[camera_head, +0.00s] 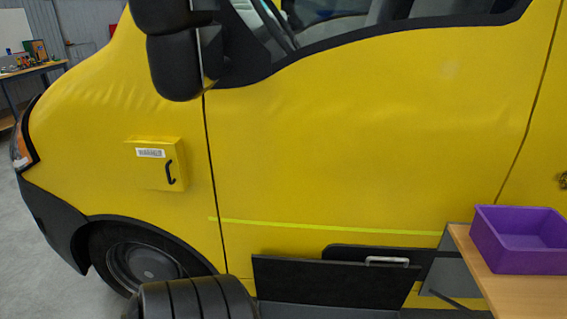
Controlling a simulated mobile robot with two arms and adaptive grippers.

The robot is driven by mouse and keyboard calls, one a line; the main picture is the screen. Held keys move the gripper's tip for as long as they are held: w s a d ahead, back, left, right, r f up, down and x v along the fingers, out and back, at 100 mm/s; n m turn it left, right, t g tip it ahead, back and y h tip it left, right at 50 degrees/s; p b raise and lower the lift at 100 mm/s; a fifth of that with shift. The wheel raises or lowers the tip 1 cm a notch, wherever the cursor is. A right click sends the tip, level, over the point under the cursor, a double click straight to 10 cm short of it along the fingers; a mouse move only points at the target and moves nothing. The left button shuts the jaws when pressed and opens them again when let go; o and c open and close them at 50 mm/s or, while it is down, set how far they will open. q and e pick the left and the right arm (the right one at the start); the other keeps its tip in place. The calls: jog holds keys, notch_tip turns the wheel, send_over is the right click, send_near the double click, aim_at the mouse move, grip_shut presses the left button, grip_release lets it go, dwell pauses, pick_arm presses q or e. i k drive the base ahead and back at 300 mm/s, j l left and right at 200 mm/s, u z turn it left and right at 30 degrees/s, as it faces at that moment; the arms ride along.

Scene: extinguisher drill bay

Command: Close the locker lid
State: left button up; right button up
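A low dark locker stands against the yellow van at the bottom. Its black front panel (330,283) leans slightly. Behind it a black panel with rounded corners, which looks like the lid (345,252), stands up with a pale bar handle (387,261) near its top edge. The lid looks raised, but the locker's lower part is cut off by the frame. A small yellow box (150,166) with a white label and black handle (170,172) sits on the van's side and looks shut. Neither gripper is in view.
The yellow van (360,140) fills most of the view. A wooden table (510,295) with a purple bin (520,240) stands at lower right. A dark ribbed rounded thing (185,300) is at bottom left. A workbench (30,70) is far left; grey floor (40,270) is clear.

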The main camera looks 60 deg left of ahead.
aim_at(367, 285)
jog(key=u, duration=1.6)
jog(key=i+l, duration=0.25)
jog(key=l, duration=0.25)
